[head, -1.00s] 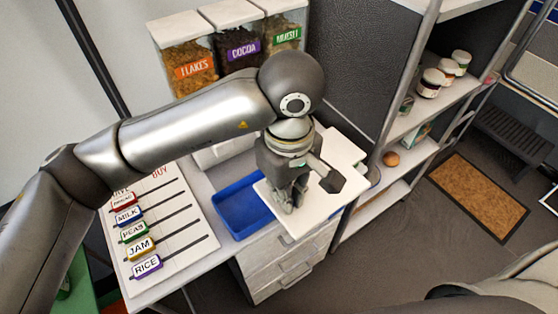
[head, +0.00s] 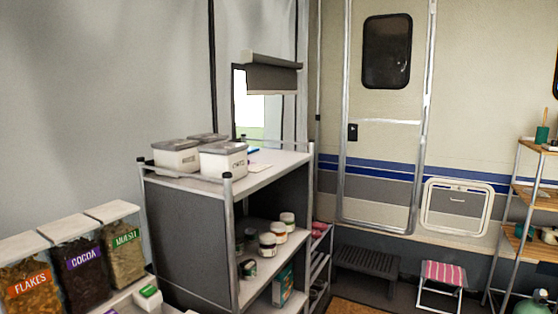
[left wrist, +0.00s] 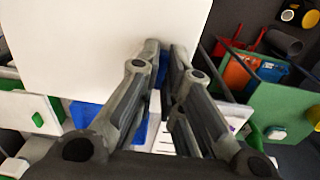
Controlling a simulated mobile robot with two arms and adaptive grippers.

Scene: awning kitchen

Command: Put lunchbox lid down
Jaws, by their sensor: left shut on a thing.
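The lunchbox lid is a large flat white panel (left wrist: 70,45) filling the upper left of the left wrist view. The head view shows no lid, lunchbox or gripper. My right gripper is in neither view.
In the left wrist view, a green container (left wrist: 275,110) with red, orange and blue things stands at right. In the head view, a shelf unit (head: 185,230) carries white boxes (head: 223,160) and jars (head: 268,244). Food containers (head: 75,265) stand at lower left.

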